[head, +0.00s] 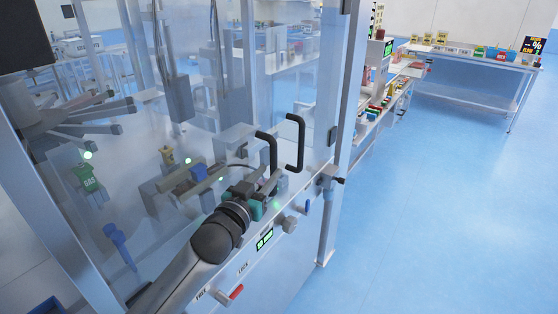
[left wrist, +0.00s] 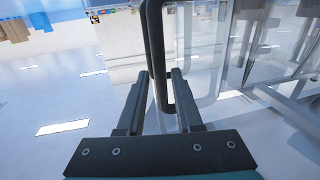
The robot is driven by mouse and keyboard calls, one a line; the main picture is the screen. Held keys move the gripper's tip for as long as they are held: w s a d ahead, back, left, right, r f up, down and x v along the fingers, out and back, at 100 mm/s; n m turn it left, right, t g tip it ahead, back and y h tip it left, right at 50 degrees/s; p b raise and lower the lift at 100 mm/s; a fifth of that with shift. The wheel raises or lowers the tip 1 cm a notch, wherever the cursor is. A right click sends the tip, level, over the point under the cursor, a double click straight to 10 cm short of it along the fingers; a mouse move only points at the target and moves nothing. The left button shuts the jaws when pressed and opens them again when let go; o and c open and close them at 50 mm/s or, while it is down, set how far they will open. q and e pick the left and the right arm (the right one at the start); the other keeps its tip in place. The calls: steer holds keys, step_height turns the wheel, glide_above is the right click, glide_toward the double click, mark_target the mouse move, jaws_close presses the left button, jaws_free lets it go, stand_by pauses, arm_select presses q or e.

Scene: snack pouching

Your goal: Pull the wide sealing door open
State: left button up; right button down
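The machine's clear door panel (head: 318,95) stands upright in the head view and looks closed. Two black bracket-shaped handle outlines show near its right side; the right one (head: 301,145) is clear, and I cannot tell whether the left one (head: 273,152) is a reflection. My left gripper (head: 270,183) is just below and left of them. In the left wrist view its two fingers (left wrist: 160,75) are apart, with the black handle bar (left wrist: 157,50) running between them and gaps on both sides. My right gripper is not in view.
Below the door, the machine front carries a knob (head: 289,224), a green display (head: 264,239) and a red-tipped lever (head: 236,292). A metal latch (head: 327,178) sits at the corner post. Open blue floor (head: 440,200) lies to the right, with a shelf table (head: 470,66) farther back.

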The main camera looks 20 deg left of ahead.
arm_select(q)
steer(key=w+d, duration=0.1)
steer(key=w, duration=0.5)
steer(key=shift+w, duration=0.4)
jaws_close()
stand_by(1.2)
